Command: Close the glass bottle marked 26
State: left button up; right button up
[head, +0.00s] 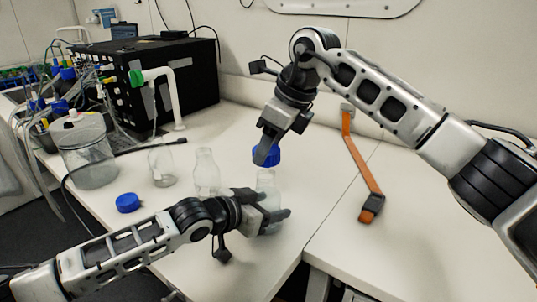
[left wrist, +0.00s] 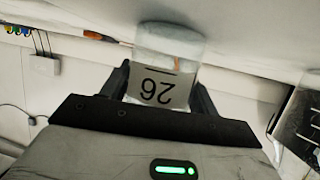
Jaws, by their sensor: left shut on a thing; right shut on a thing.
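The glass bottle marked 26 (head: 268,186) stands on the white table in the head view. Its label (left wrist: 158,88) shows upside down in the left wrist view. My left gripper (head: 279,220) is shut on the bottle's body from the left. My right gripper (head: 264,156) is above the bottle, pointing down and shut on a blue cap (head: 268,155). The cap is over the bottle's neck. I cannot tell whether it touches the neck, as the gripper and cap partly hide the opening.
Two other clear bottles stand to the left, one nearer (head: 206,172) and one farther (head: 161,166). Another blue cap (head: 128,202) lies on the table. A large glass vessel (head: 88,155) and a black box (head: 185,75) stand behind. An orange strap-like tool (head: 360,160) lies at right.

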aim_at(265, 174)
jog(key=shift+f, duration=1)
jog(key=shift+f, duration=0.9)
jog(key=shift+f, duration=0.5)
